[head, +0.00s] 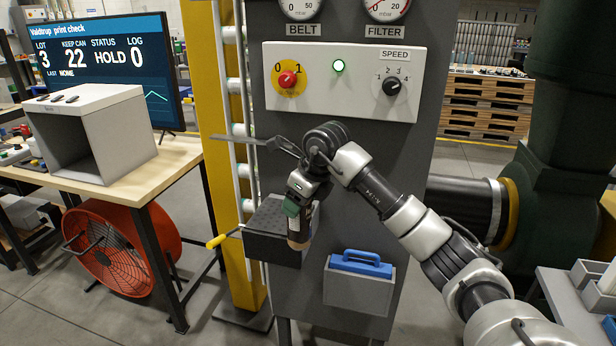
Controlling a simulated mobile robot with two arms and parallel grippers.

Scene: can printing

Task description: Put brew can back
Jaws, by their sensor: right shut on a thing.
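My right gripper (294,207) is shut on a brown can (298,241), just in front of the grey machine cabinet. The gripper hides the upper part of the can. The can hangs roughly upright and overlaps the right end of a black perforated block (265,218) on the cabinet's face. I cannot tell whether the can touches the block. The screen (105,70) at the left reads lot 3, keep can 22, status HOLD, log 0. My left gripper is not in view.
A control panel (345,105) with a red knob and a lit green lamp sits above my right wrist. A grey holder (357,294) with a blue-handled item is below. A yellow-handled lever (216,241) sticks out left. An open grey box (92,130) stands on the bench.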

